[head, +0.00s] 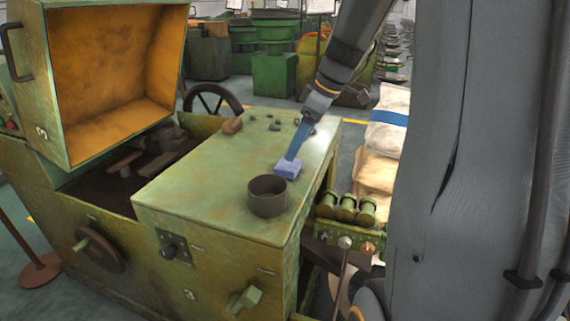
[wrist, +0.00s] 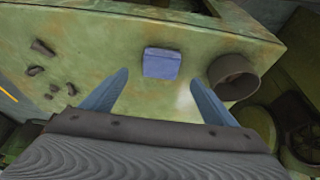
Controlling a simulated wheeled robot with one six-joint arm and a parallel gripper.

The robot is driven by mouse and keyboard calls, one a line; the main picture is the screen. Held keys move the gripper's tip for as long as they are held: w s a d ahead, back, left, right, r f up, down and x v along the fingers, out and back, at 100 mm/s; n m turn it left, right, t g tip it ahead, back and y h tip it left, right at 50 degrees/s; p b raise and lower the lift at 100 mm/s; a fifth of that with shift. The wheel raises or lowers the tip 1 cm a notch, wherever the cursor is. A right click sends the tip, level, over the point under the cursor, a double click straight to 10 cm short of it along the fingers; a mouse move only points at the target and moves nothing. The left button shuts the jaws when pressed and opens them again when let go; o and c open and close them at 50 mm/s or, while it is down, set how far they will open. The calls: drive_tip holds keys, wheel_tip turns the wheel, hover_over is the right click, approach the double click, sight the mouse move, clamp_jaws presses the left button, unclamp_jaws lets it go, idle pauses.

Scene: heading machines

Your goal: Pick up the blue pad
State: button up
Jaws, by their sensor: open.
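The blue pad (head: 288,170) is a small block lying on the green machine top (head: 200,165), just behind a dark round cup (head: 268,196). In the wrist view the pad (wrist: 162,63) lies ahead, roughly centred between my two fingertips. My gripper (head: 292,156) comes down from the upper right, its finger overlapping the pad's far side in the head view. In the wrist view my gripper (wrist: 158,77) is open, with its blue-grey fingers spread wider than the pad and nothing between them. Whether a finger touches the pad cannot be told.
The cup (wrist: 232,76) stands close to the pad, near the right finger. A brown lump (head: 232,126) and several small dark pieces (wrist: 42,47) lie toward the far edge. An open-lidded box (head: 105,80) rises at the left. The top's left-middle is clear.

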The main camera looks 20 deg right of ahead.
sight(288, 164)
drive_tip(key=shift+x, duration=0.9)
drive_tip(key=shift+p+x, duration=1.05)
drive_tip(key=shift+x, duration=1.35)
drive_tip(key=shift+s, duration=0.1)
drive_tip(key=c, duration=1.2)
drive_tip(key=shift+r+b, duration=1.1)
drive_tip(key=shift+r, duration=3.9)
